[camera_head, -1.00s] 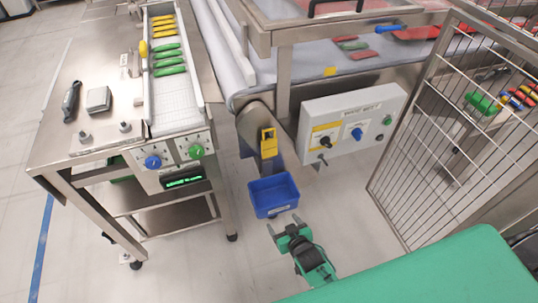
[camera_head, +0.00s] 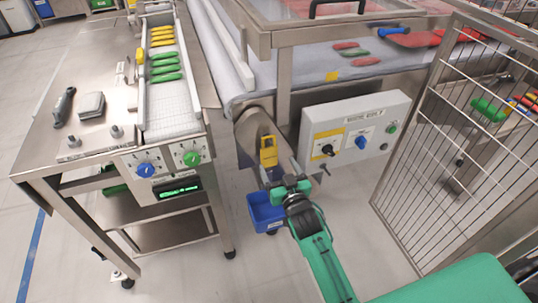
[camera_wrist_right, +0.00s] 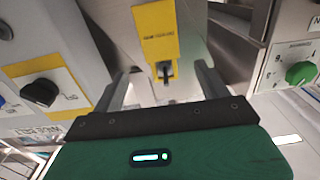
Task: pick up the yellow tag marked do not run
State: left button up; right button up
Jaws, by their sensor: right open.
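The yellow tag (camera_head: 268,152) hangs at the end of the conveyor, above the blue bin. It also shows in the right wrist view (camera_wrist_right: 157,30), top centre, with small print too blurred to read and a dark fitting at its lower end. My right gripper (camera_head: 286,181) is open and empty, just below the tag in the head view. In the right wrist view its two fingers (camera_wrist_right: 163,82) stand apart on either side of the tag's lower end, and I see no contact. My left gripper is not in view.
A blue bin (camera_head: 262,214) is below, partly hidden by my right gripper. A grey control box (camera_head: 375,123) with knobs is close on the right. A steel table (camera_head: 95,90) stands left, a wire guard (camera_head: 450,150) right.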

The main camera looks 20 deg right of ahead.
jog(key=shift+w+a+r, duration=0.1)
jog(key=shift+w+a, duration=0.05)
jog(key=shift+w, duration=1.5)
jog(key=shift+w+a+r, duration=0.1)
jog(key=shift+w, duration=1.55)
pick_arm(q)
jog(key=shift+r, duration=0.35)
pick_arm(e)
jog(key=c, duration=1.1)
jog(key=shift+o, duration=0.2)
jog(key=shift+r, duration=0.55)
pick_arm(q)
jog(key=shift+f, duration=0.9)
pick_arm(e)
send_near(269, 149)
jog(key=s+r, duration=0.1)
jog(key=s, duration=0.8)
jog(key=shift+s+d, duration=0.15)
jog(key=shift+d, duration=0.1)
